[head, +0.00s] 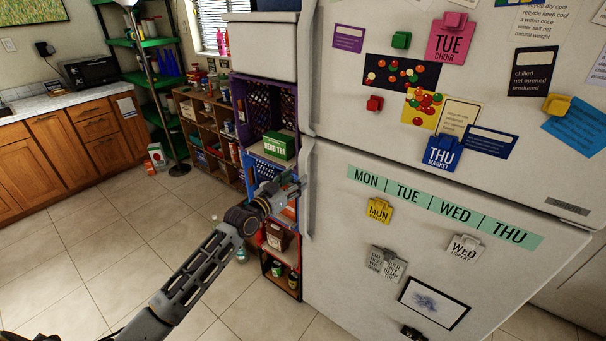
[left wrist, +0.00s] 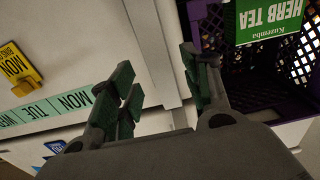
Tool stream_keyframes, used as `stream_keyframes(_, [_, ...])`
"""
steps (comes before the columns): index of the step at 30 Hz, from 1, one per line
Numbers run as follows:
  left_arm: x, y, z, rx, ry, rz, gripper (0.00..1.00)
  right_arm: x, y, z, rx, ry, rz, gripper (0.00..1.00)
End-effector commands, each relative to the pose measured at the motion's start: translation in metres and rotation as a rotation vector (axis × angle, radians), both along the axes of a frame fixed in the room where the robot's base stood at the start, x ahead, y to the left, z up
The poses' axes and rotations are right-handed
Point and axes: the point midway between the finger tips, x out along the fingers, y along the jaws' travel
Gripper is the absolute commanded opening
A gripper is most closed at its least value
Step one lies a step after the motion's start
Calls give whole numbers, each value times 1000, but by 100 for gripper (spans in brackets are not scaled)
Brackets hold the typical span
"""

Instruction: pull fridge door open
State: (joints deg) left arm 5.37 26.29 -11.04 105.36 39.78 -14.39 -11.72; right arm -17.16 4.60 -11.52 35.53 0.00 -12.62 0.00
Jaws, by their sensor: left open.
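The white fridge stands at the right in the head view, with an upper door (head: 345,75) and a lower door (head: 345,235), both shut. The upper handle (head: 306,70) and the lower handle (head: 307,185) run along their left edges. My left gripper (head: 291,188) is beside the upper part of the lower handle. In the left wrist view, my left gripper (left wrist: 158,65) is open, with a pale upright strip of the fridge edge or handle showing between its green-padded fingers. I cannot tell whether they touch it. My right gripper is not in view.
Stacked crates, including a purple crate (head: 236,95) with a green herb tea box (head: 279,145), stand close left of the fridge. Magnets and notes cover the doors. A wooden shelf (head: 183,100) and wooden cabinets (head: 62,135) are farther left. Tiled floor (head: 95,255) is clear.

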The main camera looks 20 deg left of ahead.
Motion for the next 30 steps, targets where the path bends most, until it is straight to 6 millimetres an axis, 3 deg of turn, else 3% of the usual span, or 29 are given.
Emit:
stream_keyframes(18, [43,-15,0,0,-1,1,48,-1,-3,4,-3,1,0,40])
stream_keyframes(30, [49,-18,0,0,0,0,48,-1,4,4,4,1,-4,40])
